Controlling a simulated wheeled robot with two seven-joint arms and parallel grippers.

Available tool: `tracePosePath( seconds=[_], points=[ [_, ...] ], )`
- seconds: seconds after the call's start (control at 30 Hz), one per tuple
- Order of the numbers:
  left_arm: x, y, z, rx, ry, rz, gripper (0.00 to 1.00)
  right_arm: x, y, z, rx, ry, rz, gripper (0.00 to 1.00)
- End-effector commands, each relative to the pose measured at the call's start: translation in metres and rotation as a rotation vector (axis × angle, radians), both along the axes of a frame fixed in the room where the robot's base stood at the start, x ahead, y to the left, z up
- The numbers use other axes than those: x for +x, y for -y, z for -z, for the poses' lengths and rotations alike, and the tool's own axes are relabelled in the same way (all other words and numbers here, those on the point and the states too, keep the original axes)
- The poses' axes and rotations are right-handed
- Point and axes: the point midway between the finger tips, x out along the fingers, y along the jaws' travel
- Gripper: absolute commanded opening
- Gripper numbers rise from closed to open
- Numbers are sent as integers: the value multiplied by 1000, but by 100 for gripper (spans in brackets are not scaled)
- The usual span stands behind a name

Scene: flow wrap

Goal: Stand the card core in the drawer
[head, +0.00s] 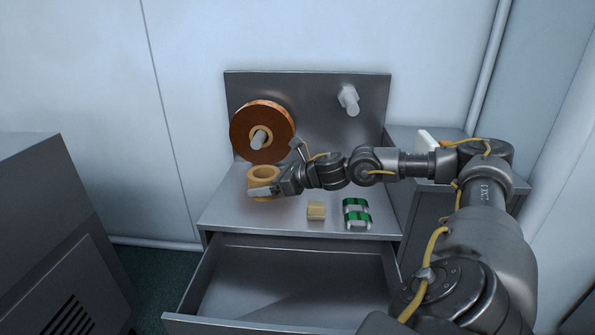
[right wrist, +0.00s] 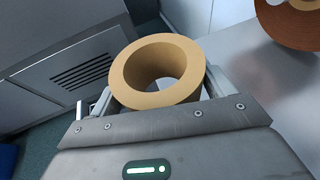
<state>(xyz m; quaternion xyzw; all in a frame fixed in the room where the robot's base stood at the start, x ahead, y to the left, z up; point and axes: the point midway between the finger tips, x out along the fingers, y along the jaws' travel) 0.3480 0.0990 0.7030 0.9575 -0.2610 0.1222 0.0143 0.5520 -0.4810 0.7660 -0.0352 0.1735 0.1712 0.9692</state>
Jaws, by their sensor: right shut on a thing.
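The card core (head: 263,174) is a short tan ring on the left part of the metal worktop. In the right wrist view the card core (right wrist: 158,72) sits between my right gripper's two fingers, one on each side of it. My right gripper (head: 266,188) is shut on the core; whether the core touches the worktop is hard to tell. The drawer (head: 290,275) is pulled open below the worktop, and its inside looks empty. My left gripper is not in view.
A brown roll (head: 262,131) hangs on a spindle at the back panel's left. A bare spindle (head: 349,99) is at its right. A small tan block (head: 316,211) and a green-and-white part (head: 357,214) lie on the worktop (head: 225,212) near its front edge. A grey cabinet (head: 60,240) stands left.

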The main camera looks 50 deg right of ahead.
Motion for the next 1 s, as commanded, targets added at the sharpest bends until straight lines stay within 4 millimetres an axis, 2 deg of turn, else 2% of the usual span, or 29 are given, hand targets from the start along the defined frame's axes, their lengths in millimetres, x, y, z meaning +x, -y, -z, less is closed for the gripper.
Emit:
tracePosePath(
  seconds=[0.13,0.27,0.47,0.5,0.6,0.8,1.0],
  points=[
    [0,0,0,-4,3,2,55,13,4,6,2,1,2,44],
    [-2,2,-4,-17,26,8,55,42,13,19,3,3,3,44],
    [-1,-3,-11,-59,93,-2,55,93,28,44,4,2,2,44],
    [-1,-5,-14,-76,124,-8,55,97,31,56,3,-2,2,44],
    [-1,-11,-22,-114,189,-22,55,112,35,73,3,0,2,44],
    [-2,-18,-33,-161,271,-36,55,127,40,92,1,0,0,44],
    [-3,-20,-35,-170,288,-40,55,130,41,95,1,0,0,44]
  ],
)
